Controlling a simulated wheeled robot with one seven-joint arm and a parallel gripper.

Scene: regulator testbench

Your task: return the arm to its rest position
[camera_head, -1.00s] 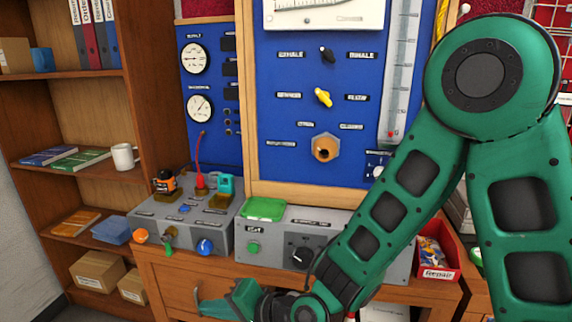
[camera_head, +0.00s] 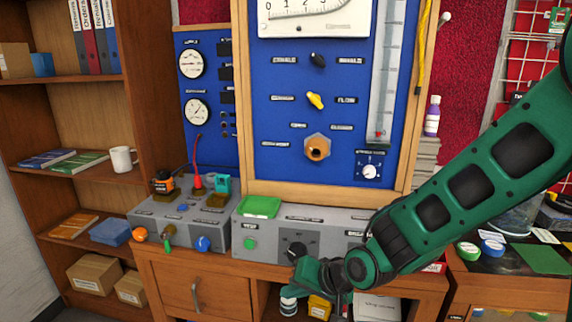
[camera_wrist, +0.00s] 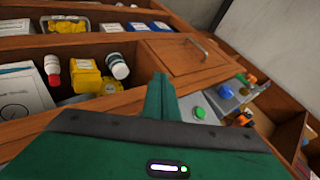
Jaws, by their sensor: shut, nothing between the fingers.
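My green arm comes in from the right in the head view. My gripper (camera_head: 312,276) is in front of the right grey control box (camera_head: 275,238), near its lower edge and a black knob. In the wrist view my gripper (camera_wrist: 160,90) shows its green fingers together, with nothing between them. They point toward the wooden bench with its drawer and open shelf. The arm hides the right part of the grey box.
The bench's drawer (camera_head: 195,293) is closed. Bottles and yellow containers (camera_wrist: 87,76) stand on the open shelf. The blue panel (camera_head: 290,120) rises behind the boxes. A side table (camera_head: 505,290) at right holds tape rolls. A bookcase (camera_head: 75,170) stands at left.

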